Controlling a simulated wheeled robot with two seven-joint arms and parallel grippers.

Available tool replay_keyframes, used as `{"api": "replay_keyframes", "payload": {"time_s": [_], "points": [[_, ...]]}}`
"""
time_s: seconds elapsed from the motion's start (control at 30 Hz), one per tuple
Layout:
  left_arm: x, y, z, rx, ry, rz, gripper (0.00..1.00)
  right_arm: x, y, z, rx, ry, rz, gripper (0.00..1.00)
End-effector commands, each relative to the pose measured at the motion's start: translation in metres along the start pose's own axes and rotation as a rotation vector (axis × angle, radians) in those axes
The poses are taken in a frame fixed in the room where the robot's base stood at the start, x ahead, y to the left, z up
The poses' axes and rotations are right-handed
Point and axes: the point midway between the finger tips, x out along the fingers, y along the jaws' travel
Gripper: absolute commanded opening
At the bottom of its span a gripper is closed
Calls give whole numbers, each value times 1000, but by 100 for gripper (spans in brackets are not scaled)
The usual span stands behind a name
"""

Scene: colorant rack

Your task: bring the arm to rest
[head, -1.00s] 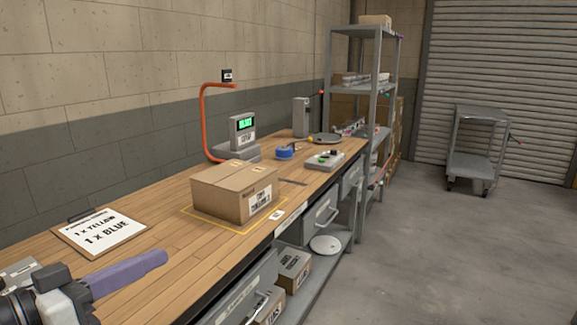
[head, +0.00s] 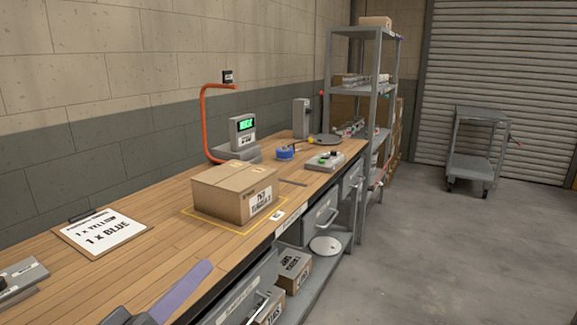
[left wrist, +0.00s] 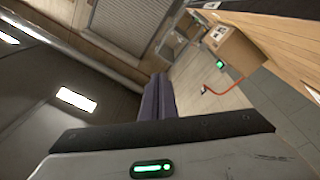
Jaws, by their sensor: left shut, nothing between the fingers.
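My left gripper (head: 184,290) shows at the bottom of the head view, by the front edge of the wooden workbench (head: 150,210). Its purple fingers are together and hold nothing. In the left wrist view the shut purple fingers (left wrist: 157,100) point away over the dark gripper body, with no object between them. Most of my left arm is outside the head view. My right gripper shows in neither view.
A closed cardboard box (head: 235,188) stands inside a yellow outline on the bench. A clipboard (head: 103,233) reads 1 x yellow, 1 x blue. A scale with a green display (head: 243,130) stands behind. A grey shelf rack (head: 376,100) and a cart (head: 472,165) are beyond. The floor at right is clear.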

Motion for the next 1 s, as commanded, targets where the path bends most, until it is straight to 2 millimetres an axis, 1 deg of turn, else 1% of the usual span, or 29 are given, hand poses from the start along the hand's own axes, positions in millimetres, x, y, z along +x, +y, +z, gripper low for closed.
{"api": "replay_keyframes", "payload": {"time_s": [0.03, 0.07, 0.17, 0.2, 0.27, 0.3, 0.37, 0.4, 0.47, 0.5, 0.57, 0.6, 0.67, 0.7, 0.87, 0.9, 0.93, 1.0], "points": [[-7, -21, 16, 43, -29, -52, 0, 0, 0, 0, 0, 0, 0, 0], [-11, -33, 24, 73, -46, -79, 0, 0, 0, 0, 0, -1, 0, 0], [-30, -75, 56, 184, -122, -179, 0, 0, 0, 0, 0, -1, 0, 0], [-42, -94, 71, 233, -162, -220, 0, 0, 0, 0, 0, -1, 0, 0], [-62, -122, 96, 316, -234, -283, 0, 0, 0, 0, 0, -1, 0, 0], [-79, -141, 113, 373, -288, -321, 0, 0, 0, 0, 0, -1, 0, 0], [-106, -167, 139, 458, -377, -373, 0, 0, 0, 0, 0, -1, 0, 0], [-125, -183, 154, 513, -437, -401, 0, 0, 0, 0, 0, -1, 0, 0], [-153, -202, 175, 587, -522, -432, 0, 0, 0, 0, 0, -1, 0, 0], [-170, -212, 187, 630, -576, -448, 0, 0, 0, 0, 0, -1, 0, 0], [-195, -226, 203, 687, -651, -463, 0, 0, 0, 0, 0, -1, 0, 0], [-210, -233, 212, 721, -698, -470, 0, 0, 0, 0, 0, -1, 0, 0], [-234, -242, 226, 768, -766, -478, 0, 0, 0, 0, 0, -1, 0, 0], [-248, -248, 233, 796, -810, -479, 0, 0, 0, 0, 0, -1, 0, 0], [-306, -264, 260, 895, -975, -475, 0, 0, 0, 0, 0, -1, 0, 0], [-320, -267, 266, 918, -1016, -470, 0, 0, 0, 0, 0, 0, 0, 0], [-312, -260, 272, 885, -988, -477, 0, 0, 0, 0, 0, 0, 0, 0], [-301, -248, 284, 820, -950, -495, 0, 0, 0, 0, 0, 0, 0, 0]]}}
